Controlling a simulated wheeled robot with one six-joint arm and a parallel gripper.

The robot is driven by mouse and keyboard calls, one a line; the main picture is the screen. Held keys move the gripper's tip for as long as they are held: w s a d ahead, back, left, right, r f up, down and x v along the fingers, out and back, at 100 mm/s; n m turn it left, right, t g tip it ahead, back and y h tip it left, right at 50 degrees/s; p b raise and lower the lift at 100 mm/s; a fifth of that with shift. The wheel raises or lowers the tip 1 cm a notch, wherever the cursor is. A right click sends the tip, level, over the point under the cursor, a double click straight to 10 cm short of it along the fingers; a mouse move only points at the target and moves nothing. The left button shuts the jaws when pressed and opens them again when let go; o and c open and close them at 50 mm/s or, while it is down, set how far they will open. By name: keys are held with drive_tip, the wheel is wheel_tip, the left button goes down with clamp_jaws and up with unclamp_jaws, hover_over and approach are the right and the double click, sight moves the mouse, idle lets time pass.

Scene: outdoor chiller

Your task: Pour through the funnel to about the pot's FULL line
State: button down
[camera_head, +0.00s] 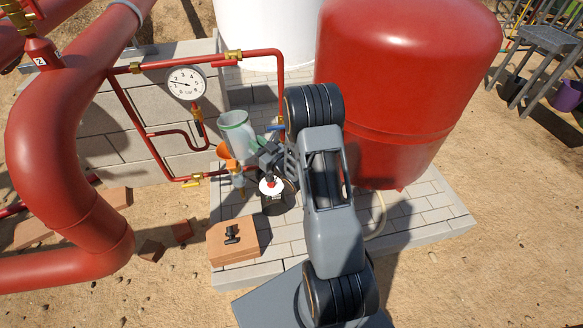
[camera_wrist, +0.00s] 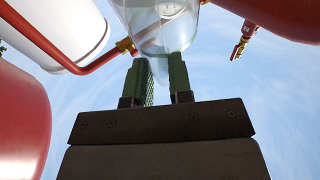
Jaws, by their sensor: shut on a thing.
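My gripper (camera_head: 262,152) is shut on a clear jug (camera_head: 234,136) with a green rim. In the wrist view its green fingers (camera_wrist: 162,82) stand on either side of the jug's clear wall (camera_wrist: 166,32). Whether liquid is in the jug, and how far it tilts, I cannot tell. An orange funnel (camera_head: 226,153) shows just below the jug in the head view, above a small brass fitting (camera_head: 237,170). Whether the jug touches the funnel is unclear. I cannot make out the pot or a FULL line; my gripper and the jug cover part of this area.
A round gauge (camera_head: 186,83) and red pipes (camera_head: 148,135) stand to the left. A large red tank (camera_head: 400,80) stands close on the right. A dark round container with a white top (camera_head: 271,186) is below my gripper. A brown block (camera_head: 233,243) holds a black part.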

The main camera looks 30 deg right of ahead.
drive_tip(key=d+f+n+g+y+b, duration=0.1)
drive_tip(key=d+f+n+y+b, duration=0.1)
drive_tip(key=d+f+y+b, duration=0.2)
drive_tip(key=s+d+f+n+y+b, duration=0.1)
drive_tip(key=d+f+y+b, duration=0.3)
drive_tip(key=d+b, duration=0.4)
drive_tip(key=shift+s+d+f+n+g+b, duration=0.15)
drive_tip(key=shift+d+f+n+g+b, duration=0.4)
drive_tip(key=shift+b, duration=2)
drive_tip(key=shift+a+f+n, duration=0.15)
drive_tip(key=shift+n, duration=0.1)
drive_tip(key=w+a+r+g+h+p, duration=0.1)
drive_tip(key=w+a+g+h+p, duration=0.2)
drive_tip(key=p, duration=0.6)
drive_tip(key=shift+w+a+r+g, duration=0.2)
drive_tip(key=shift+w+a+g, duration=0.35)
drive_tip(key=shift+w, duration=0.45)
drive_tip(key=shift+f+p, duration=0.2)
drive_tip(key=shift+p, duration=0.35)
